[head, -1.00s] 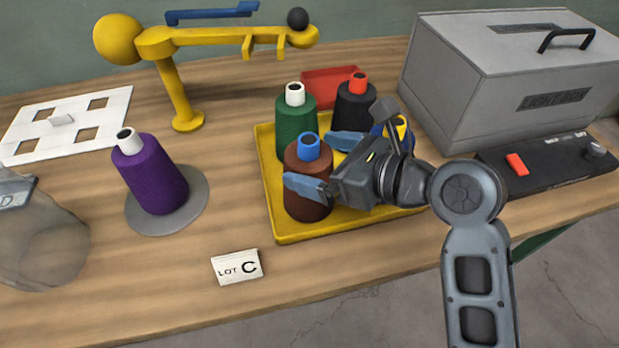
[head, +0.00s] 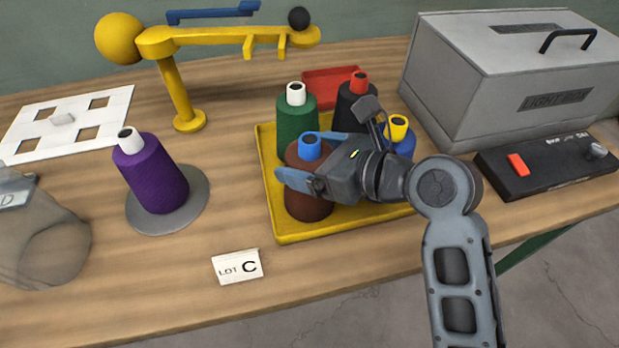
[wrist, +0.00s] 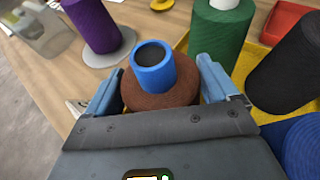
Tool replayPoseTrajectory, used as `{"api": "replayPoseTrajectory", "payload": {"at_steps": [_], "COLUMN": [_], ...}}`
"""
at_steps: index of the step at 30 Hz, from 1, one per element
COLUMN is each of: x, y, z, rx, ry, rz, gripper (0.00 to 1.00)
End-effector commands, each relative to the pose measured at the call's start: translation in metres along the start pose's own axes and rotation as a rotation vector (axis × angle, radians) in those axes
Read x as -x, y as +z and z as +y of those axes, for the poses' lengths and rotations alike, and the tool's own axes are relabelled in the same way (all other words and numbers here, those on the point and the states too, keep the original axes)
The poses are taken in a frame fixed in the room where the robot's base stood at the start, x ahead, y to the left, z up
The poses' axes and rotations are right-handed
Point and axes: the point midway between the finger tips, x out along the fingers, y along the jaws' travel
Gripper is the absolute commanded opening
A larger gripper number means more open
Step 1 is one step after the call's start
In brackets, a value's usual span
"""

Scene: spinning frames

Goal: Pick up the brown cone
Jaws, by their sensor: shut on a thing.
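The brown cone (head: 309,205) with a blue tip stands upright in the front left part of the yellow tray (head: 293,237). My gripper (head: 308,162) is shut on the brown cone, with one blue finger on each side of its upper body. In the wrist view the brown cone (wrist: 160,96) sits between the two fingers, its blue tip rising above them. Its lower part is hidden there by my gripper. I cannot tell whether its base is clear of the tray.
A green cone (head: 297,125), a black cone (head: 354,103) and a blue cone (head: 398,138) stand close by in the tray. A purple cone (head: 152,175) rests on a grey disc at left. A grey box (head: 500,80) stands at right. The front middle table is clear around the LOT C card (head: 237,267).

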Motion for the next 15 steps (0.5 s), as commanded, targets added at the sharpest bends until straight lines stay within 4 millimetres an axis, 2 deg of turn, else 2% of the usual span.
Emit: {"api": "replayPoseTrajectory", "payload": {"at_steps": [2, 13, 15], "x": [0.0002, 0.0002, 0.0005], "y": [-0.0001, -0.0002, 0.0014], "z": [0.0, 0.0, -0.0002], "rx": [0.0, 0.0, 0.001], "ry": [0.0, 0.0, -0.001], "rz": [0.0, 0.0, -0.003], "gripper": [0.43, 0.07, 0.04]}}
